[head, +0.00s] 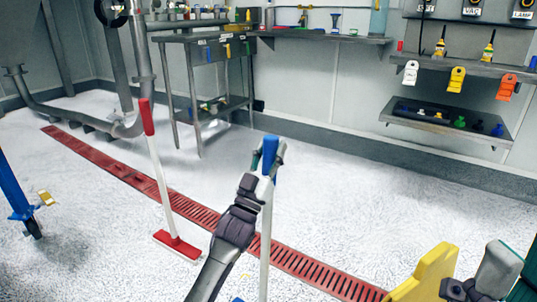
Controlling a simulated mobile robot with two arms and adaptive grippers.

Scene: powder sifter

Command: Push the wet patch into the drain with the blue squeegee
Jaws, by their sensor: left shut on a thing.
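My left gripper (268,157) is shut on the blue grip of the blue squeegee (269,148), near its top. The squeegee's white pole (265,240) stands roughly upright and runs down out of the picture. A bit of blue shows at the bottom edge, but I cannot tell whether it is the head. The drain (190,210) is a long red slotted channel crossing the floor from the far left to the lower right, behind the pole. I cannot make out a clear wet patch on the speckled floor. My right gripper is not clearly recognisable.
A red-headed brush or squeegee (177,245) stands upright at the drain. A yellow object (428,275) fills the lower right, beside grey and dark parts. A metal table (205,100) and wall shelves (450,121) line the back. Floor right of the drain is clear.

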